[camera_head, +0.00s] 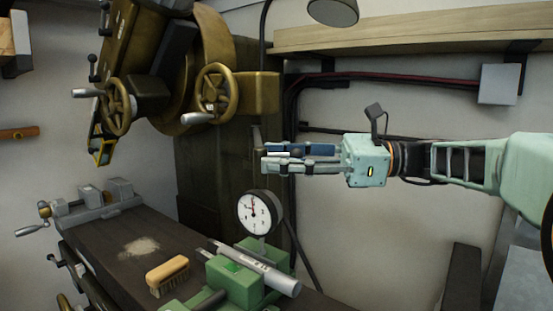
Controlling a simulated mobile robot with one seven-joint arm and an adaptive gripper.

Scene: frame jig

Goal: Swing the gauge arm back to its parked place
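The dial gauge (260,212) has a round white face and a dark rim. It stands on a short stem above a green fixture (237,284) on the bench. The arm that carries it is mostly hidden, and its pivot cannot be made out. My gripper (268,156) reaches in from the right, roughly level, above the gauge and apart from it. Its two fingers point left with a gap between them, and nothing shows held.
A vise (100,203) sits at the bench's far left end. A brown machine head with handwheels (217,94) hangs above. A shelf (400,36) runs along the wall.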

